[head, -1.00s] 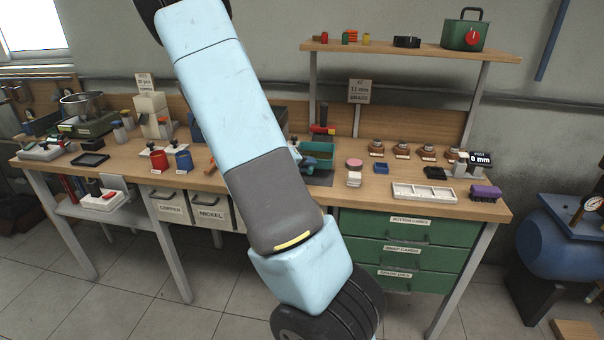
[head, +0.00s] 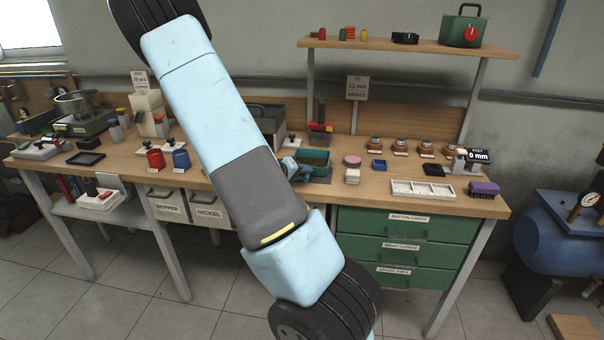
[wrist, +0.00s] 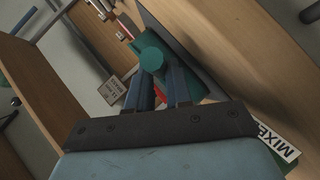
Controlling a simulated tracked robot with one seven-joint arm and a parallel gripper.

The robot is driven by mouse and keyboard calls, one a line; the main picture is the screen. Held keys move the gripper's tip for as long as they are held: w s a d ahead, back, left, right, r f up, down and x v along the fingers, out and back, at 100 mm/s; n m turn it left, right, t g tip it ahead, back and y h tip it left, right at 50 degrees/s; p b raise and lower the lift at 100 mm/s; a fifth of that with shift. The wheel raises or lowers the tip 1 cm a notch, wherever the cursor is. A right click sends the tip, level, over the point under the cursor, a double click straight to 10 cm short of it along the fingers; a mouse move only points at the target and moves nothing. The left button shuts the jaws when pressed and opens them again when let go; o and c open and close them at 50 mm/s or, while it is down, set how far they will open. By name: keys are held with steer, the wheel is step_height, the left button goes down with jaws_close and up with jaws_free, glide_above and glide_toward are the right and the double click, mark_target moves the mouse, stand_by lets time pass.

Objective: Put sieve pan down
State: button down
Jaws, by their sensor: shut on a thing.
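The sieve pan (head: 313,158) is a teal-green, open-topped pan in the middle of the bench in the head view, over a dark mat. I cannot tell whether its underside touches the mat. My gripper (head: 289,168) is at its left side, partly hidden behind my arm. In the wrist view, my gripper (wrist: 160,78) is shut on the pan's round teal handle (wrist: 152,58). Part of the pan's body shows behind the fingers; the rest is hidden.
A small machine with a red part (head: 320,128) stands just behind the pan. To the right are a pink round stack (head: 352,161), a blue dish (head: 379,165) and a white compartment tray (head: 423,190). Red (head: 155,159) and blue (head: 181,159) pots stand left.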

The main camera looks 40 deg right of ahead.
steer(key=c, duration=1)
jaws_free()
steer(key=shift+c, duration=0.2)
steer(key=w+v, duration=0.1)
steer(key=v, duration=0.9)
steer(key=s+a+r+n+t+y, duration=0.4)
steer(key=s+a+r+y, duration=0.9)
steer(key=s+a+r, duration=0.7)
steer(key=a+r, duration=0.3)
steer(key=shift+s, duration=0.4)
steer(key=shift+r, duration=0.1)
